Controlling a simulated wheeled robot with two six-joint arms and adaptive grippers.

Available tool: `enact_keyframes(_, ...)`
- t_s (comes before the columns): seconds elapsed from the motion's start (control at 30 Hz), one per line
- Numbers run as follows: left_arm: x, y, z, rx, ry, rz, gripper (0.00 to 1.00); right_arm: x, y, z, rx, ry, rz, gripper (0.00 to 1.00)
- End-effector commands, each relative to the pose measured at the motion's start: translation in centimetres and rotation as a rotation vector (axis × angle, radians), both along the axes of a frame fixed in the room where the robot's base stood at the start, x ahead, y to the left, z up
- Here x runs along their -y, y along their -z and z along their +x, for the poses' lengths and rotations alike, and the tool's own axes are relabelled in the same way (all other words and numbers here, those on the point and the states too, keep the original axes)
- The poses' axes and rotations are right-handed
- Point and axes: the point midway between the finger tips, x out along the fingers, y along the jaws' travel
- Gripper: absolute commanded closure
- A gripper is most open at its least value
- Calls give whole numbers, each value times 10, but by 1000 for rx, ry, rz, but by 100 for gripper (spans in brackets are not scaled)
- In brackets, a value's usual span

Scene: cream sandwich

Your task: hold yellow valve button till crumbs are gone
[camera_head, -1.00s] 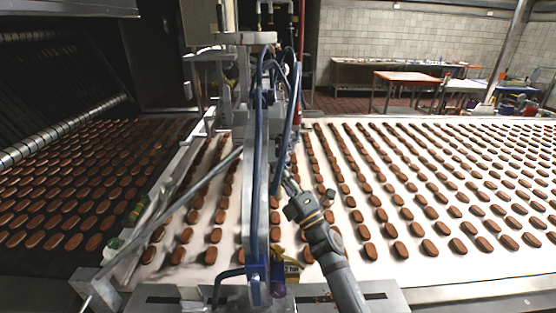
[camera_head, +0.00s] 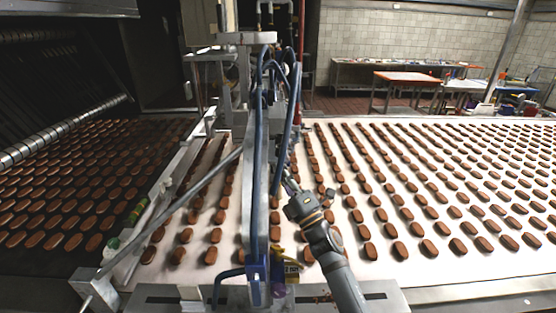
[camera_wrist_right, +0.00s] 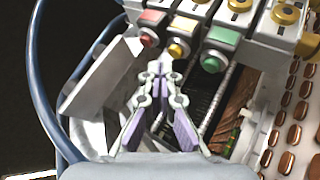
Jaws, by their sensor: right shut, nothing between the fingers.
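The yellow valve button (camera_wrist_right: 178,49) sits on the valve block in the right wrist view, between a red button (camera_wrist_right: 149,38) and a green button (camera_wrist_right: 213,62). My right gripper (camera_wrist_right: 160,69) is shut and empty. Its fingertips are just below the yellow button, slightly to the red side; I cannot tell whether they touch it. In the head view my right gripper (camera_head: 289,183) reaches to the machine's central column, and the buttons cannot be made out. My left gripper is not in view.
A metal column with blue hoses (camera_head: 257,190) stands over the white belt (camera_head: 400,270), close to my right arm. Rows of brown biscuits (camera_head: 393,250) cover the belt. A blue hose (camera_wrist_right: 45,90) curves along the left of the wrist view.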

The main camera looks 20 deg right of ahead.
Motion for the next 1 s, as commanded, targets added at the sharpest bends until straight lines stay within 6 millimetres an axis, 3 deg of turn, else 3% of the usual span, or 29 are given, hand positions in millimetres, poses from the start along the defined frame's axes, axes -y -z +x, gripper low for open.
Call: enact_keyframes(1.0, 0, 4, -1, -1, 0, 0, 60, 3, 0, 12, 0, 0, 0, 100)
